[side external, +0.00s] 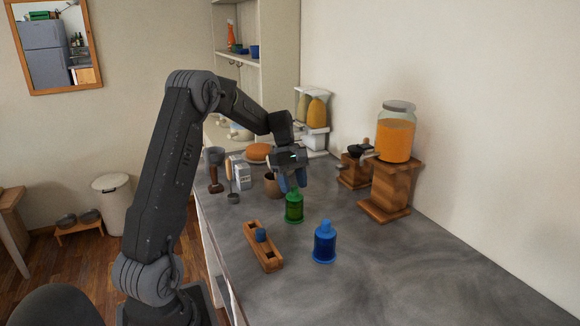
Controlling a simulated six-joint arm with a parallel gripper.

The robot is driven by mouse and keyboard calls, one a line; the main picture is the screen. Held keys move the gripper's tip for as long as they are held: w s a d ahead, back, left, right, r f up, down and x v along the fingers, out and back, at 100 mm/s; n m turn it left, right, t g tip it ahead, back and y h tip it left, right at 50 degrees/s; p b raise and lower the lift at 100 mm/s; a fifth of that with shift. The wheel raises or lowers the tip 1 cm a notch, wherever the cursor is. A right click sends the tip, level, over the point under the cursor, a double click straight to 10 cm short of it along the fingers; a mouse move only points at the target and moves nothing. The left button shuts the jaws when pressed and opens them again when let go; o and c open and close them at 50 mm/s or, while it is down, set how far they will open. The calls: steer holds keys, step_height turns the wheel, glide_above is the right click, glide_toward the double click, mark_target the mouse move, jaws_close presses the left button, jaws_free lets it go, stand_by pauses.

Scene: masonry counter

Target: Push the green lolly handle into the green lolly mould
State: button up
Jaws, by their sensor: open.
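The green lolly mould (294,212) stands upright on the grey counter, near the middle of the view. A narrower green part, the green lolly handle (294,194), shows at its top; how deep it sits is too small to tell. I cannot tell whether the fingertips touch the handle.
A blue lolly mould (325,245) with a blue top stands in front, to the right. A wooden holder (272,262) with a blue piece (261,235) lies left of it. A brown cup (271,186) stands behind; a wooden stand (385,212) with an orange-filled jar (396,137) is right. The front-right counter is clear.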

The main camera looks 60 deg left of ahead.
steer(key=v, duration=1.3)
steer(key=shift+r, duration=0.1)
steer(key=s+d+r+m+y, duration=0.1)
steer(key=s+d+m, duration=0.15)
steer(key=d, duration=0.45)
steer(key=s+d+r+m+t+y, duration=0.1)
steer(key=d+r+m, duration=0.1)
steer(key=d+m, duration=0.35)
steer(key=s+d+r+m+y, duration=0.1)
steer(key=d, duration=0.7)
steer(key=s+d+f+m+t+y, duration=0.1)
steer(key=s+d+f+m+t, duration=0.3)
steer(key=s+d+m, duration=0.6)
steer(key=shift+s+d+f, duration=0.85)
steer(key=shift+s+d, duration=0.25)
steer(key=shift+s, duration=0.5)
